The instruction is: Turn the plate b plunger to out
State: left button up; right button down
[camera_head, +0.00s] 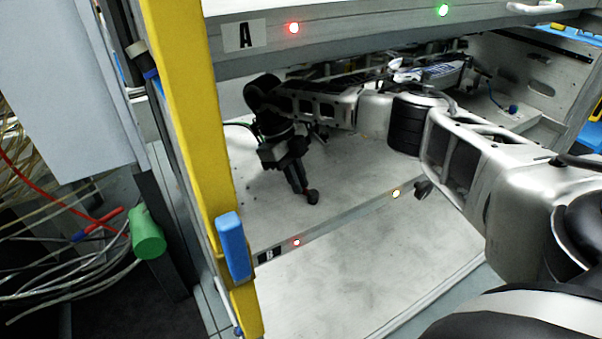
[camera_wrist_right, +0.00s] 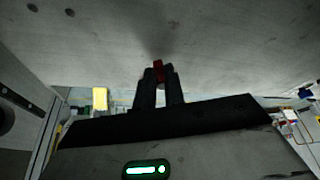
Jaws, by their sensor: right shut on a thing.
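Plate B (camera_head: 345,218) is the lower shelf plate, with a black "B" label (camera_head: 266,256) at the left of its front edge. My right gripper (camera_head: 306,190) reaches in from the right and points down over this plate, behind its front edge. It is shut on a small dark red plunger knob (camera_head: 313,197), which also shows red between the fingertips in the right wrist view (camera_wrist_right: 158,70). The fingers hide most of the plunger, so its turn position cannot be told. My left gripper is not in view.
Plate A's front edge, with its "A" label (camera_head: 244,36), crosses above my right arm. A yellow post (camera_head: 186,110) with a blue block (camera_head: 233,246) stands at left. Cables lie at far left.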

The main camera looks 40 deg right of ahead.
jog(key=n, duration=0.1)
jog(key=n+h, duration=0.1)
jog(key=shift+s+a+r+n+t+p, duration=0.15)
jog(key=shift+s+a+n+t+p, duration=0.05)
jog(key=shift+a+n+t+p, duration=0.2)
jog(key=shift+s+a+n+t+h, duration=0.2)
jog(key=shift+a+n+t+h, duration=0.1)
jog(key=shift+n, duration=0.7)
pick_arm(q)
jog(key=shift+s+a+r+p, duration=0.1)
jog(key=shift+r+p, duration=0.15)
jog(key=shift+p, duration=0.1)
pick_arm(e)
jog(key=shift+s+a+n, duration=0.2)
jog(key=shift+n, duration=0.7)
jog(key=c, duration=1.5)
grip_release()
jog(key=shift+s, duration=0.1)
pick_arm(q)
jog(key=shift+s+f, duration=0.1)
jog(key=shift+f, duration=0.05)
